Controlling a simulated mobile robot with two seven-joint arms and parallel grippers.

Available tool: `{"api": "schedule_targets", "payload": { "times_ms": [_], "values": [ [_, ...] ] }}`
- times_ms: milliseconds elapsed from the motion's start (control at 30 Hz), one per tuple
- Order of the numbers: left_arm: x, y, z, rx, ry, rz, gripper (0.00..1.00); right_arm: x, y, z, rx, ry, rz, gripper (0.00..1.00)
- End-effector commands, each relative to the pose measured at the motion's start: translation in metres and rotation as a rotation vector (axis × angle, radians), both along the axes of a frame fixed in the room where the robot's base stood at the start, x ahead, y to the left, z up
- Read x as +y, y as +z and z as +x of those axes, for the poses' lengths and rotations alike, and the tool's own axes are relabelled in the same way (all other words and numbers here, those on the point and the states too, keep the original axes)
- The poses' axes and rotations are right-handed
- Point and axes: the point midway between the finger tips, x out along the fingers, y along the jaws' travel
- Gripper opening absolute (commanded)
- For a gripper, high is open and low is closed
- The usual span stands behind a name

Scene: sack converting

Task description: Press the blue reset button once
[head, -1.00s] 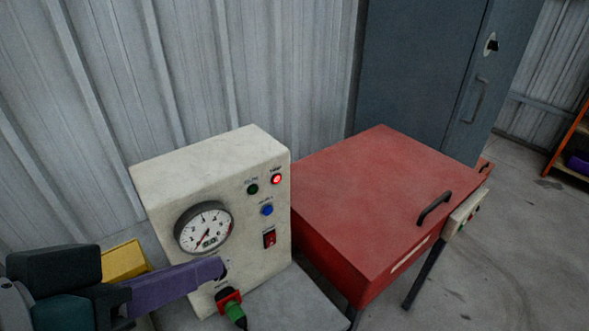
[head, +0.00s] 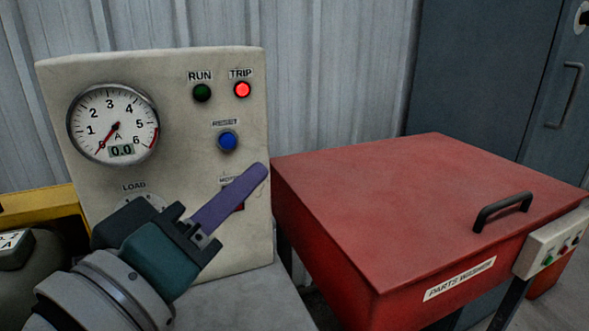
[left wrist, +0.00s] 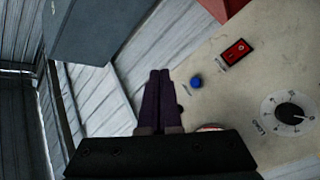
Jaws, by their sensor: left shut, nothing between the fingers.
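The blue reset button (head: 228,141) is on the front of the cream control box (head: 170,75), under a RESET label. It also shows in the left wrist view (left wrist: 196,82), just right of my fingers. My left gripper (head: 262,171) is shut and empty, its purple fingers pressed together. In the head view its tips appear below and right of the button, overlapping the red motor switch (head: 239,206) and hiding much of it. In the left wrist view the fingertips (left wrist: 160,72) appear apart from the button. My right gripper is not in view.
The red TRIP lamp (head: 242,90) is lit and the green RUN lamp (head: 202,92) is dark. The gauge (head: 113,124) reads 0.0. The load knob (left wrist: 290,112) sits lower on the box. A red parts washer (head: 420,200) stands right of it.

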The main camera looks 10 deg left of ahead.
Motion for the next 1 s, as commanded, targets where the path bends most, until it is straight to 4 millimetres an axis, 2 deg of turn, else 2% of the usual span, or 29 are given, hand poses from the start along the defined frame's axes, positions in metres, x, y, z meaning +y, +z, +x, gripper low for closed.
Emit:
{"api": "schedule_targets", "payload": {
  "times_ms": [33,567,1000],
  "values": [
    [0.001,-0.004,0.001,-0.005,0.005,-0.006,0.0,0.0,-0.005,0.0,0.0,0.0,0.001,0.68],
    [0.005,-0.003,0.007,-0.009,0.008,-0.008,0.0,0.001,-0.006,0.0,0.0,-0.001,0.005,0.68],
    [0.038,-0.003,0.055,-0.008,0.009,-0.006,0.0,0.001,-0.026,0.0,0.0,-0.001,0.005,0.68]
  ]
}}
